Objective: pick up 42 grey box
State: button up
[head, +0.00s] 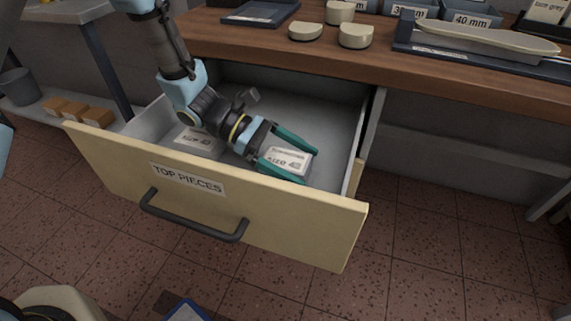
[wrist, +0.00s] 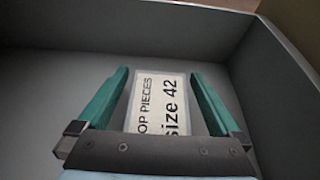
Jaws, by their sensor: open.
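A small grey box with a white label lies in the open drawer; in the wrist view the box (wrist: 158,103) reads "TOP PIECES size 42". In the head view this box (head: 287,159) lies toward the drawer's right side. My gripper (head: 302,162) reaches down into the drawer with its green fingers apart. In the wrist view the fingers of my gripper (wrist: 162,85) stand on either side of the box, with a gap on each side. The box's near end is hidden behind the gripper body.
A second labelled box (head: 199,141) lies to the left in the drawer, partly behind my arm. The drawer front (head: 215,200), marked "TOP PIECES", and the side walls surround both boxes. The wooden bench top (head: 400,72) overhangs the drawer's back.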

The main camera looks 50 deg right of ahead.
jog(key=c, duration=1.4)
